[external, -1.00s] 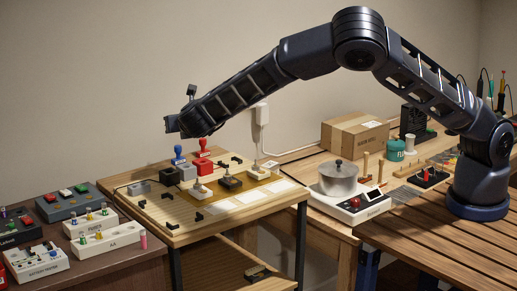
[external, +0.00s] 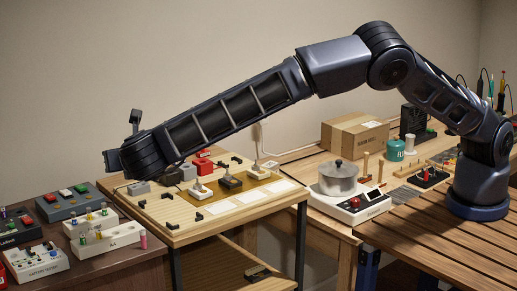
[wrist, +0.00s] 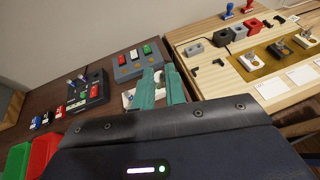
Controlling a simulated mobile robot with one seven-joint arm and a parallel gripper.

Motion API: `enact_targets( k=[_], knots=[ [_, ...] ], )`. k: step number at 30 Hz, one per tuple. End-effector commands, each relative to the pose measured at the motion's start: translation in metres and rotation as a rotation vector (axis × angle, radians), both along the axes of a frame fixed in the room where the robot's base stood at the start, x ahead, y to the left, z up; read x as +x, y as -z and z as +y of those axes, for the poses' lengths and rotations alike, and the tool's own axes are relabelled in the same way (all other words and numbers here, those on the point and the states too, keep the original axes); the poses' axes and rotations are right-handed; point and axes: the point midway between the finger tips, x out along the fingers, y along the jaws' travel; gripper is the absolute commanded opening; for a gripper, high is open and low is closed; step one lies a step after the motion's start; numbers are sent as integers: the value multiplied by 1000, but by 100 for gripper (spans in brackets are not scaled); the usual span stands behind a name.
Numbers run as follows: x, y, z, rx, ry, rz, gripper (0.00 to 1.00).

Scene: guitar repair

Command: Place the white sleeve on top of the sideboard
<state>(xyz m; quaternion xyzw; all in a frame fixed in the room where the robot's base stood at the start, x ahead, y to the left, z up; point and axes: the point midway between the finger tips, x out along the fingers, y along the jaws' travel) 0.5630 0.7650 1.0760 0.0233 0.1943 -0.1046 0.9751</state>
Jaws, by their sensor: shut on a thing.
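My gripper (wrist: 160,76) shows in the wrist view with its two teal fingers close together. A small pale piece, apparently the white sleeve (wrist: 159,77), is between their tips, mostly hidden by the fingers. In the external view my wrist is at the left above the wooden workbench's edge, and the fingers and sleeve are hidden. The dark brown sideboard (external: 112,262) stands at the left; its top (wrist: 50,92) also shows in the wrist view. In that view the fingers overlap its right part, held above it.
The sideboard carries a battery tester (external: 37,262), a white parts box (external: 88,222) and a dark box with coloured buttons (external: 70,202). The light workbench (external: 180,235) with stamps and blocks is right of it. In the wrist view, bare sideboard top shows between the boxes.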

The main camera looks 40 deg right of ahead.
Motion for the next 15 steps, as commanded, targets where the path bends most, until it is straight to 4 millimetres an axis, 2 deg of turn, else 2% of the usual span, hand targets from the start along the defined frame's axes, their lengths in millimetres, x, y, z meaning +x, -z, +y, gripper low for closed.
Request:
enact_targets(
  k=[3, 6, 11, 15],
  knots=[
    [-30, -5, 20, 0, -12, -1, 0],
    [-46, -8, 30, -1, -17, -1, 0],
    [-58, -5, 36, -3, -18, -2, 0],
    [-59, 18, 36, -5, -19, -2, 0]
  ],
)
